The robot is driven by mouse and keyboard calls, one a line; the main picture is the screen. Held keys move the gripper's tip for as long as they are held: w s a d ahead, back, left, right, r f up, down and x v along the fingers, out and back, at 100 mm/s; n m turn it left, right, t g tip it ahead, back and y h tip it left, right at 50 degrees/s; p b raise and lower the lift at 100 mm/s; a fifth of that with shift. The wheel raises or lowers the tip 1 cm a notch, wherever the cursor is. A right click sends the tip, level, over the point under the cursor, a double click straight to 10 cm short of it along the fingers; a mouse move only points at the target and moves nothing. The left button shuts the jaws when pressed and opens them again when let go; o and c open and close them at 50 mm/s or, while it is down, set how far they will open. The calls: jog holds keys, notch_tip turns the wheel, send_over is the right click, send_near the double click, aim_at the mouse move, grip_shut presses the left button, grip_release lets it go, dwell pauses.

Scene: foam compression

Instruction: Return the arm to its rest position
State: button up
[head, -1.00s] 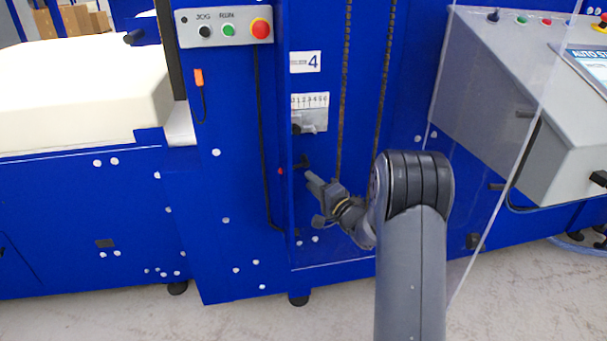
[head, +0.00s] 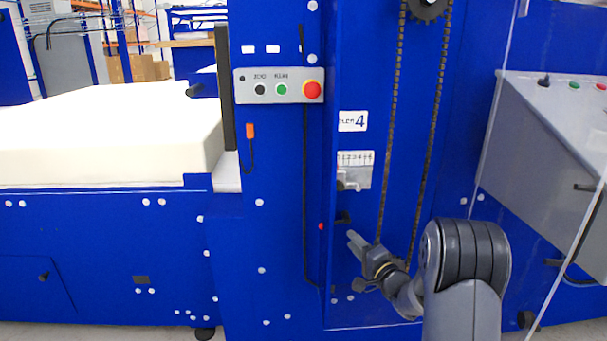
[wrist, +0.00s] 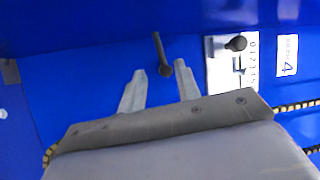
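My gripper (head: 356,242) is at the front of the blue machine, just below a short black handle (head: 343,219) on the panel. In the wrist view my gripper (wrist: 160,84) has its two grey fingers apart with nothing held between them. The black handle (wrist: 162,54) shows ahead of the gap between the fingertips; I cannot tell whether anything touches. My arm is extended toward the panel, with its large grey joint at the lower right of the head view.
A numbered scale plate (head: 355,168) sits above the handle. A control box (head: 279,86) with a red button is up to the left. Chains (head: 390,130) run beside the scale. A clear panel and grey console (head: 560,140) stand right. A cream foam block (head: 110,135) lies left.

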jog(key=w+a+n+g+b, duration=0.1)
jog(key=w+a+n+b, duration=0.1)
jog(key=w, duration=0.4)
jog(key=shift+w+a+r, duration=0.2)
jog(key=shift+w+a, duration=0.15)
jog(key=shift+a, duration=0.2)
